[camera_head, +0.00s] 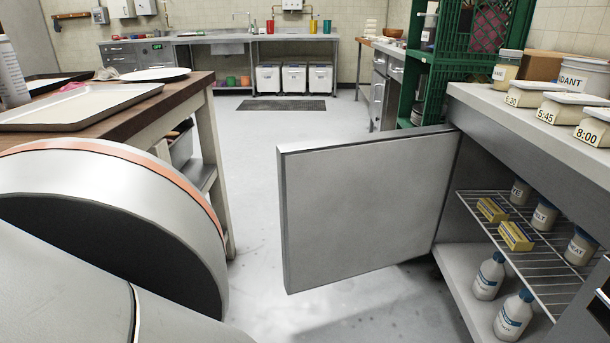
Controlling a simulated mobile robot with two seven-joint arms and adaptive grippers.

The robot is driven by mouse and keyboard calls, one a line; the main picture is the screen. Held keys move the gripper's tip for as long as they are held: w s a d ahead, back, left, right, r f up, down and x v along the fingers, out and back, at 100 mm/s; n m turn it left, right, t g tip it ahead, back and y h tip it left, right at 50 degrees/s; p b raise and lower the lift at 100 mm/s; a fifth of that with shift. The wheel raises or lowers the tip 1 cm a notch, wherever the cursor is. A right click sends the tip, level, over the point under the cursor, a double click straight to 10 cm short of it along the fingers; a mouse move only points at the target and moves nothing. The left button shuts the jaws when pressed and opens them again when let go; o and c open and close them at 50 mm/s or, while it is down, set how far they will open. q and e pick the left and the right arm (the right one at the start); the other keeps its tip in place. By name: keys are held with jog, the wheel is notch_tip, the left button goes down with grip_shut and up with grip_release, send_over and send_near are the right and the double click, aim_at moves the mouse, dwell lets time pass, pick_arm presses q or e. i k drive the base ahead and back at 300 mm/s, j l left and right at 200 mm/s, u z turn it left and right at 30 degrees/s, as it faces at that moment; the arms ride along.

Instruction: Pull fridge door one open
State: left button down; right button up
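The fridge door (365,205) is a flat grey panel. It stands wide open, swung out from the under-counter fridge (458,248) on the right, with its hinge side at the far end of the opening. No handle shows on the face I see. Inside, a wire shelf (528,262) holds yellow packets (515,236) and labelled jars (544,214). White bottles with blue caps (489,275) stand below it. A large grey link of my own arm fills the lower left. Neither of my grippers is in view.
A wooden-topped table (146,116) with trays (80,106) stands at the left. The fridge counter (480,95) carries labelled tubs (578,107). Green crates (468,55) stand behind the door. Floor (255,205) is clear between table and door.

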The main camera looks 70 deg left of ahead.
aim_at(353, 205)
jog(key=i+l, duration=0.25)
jog(key=l, duration=0.2)
jog(key=i+l, duration=0.25)
jog(key=l, duration=0.15)
jog(key=i+l+u, duration=0.15)
jog(key=u, duration=1.1)
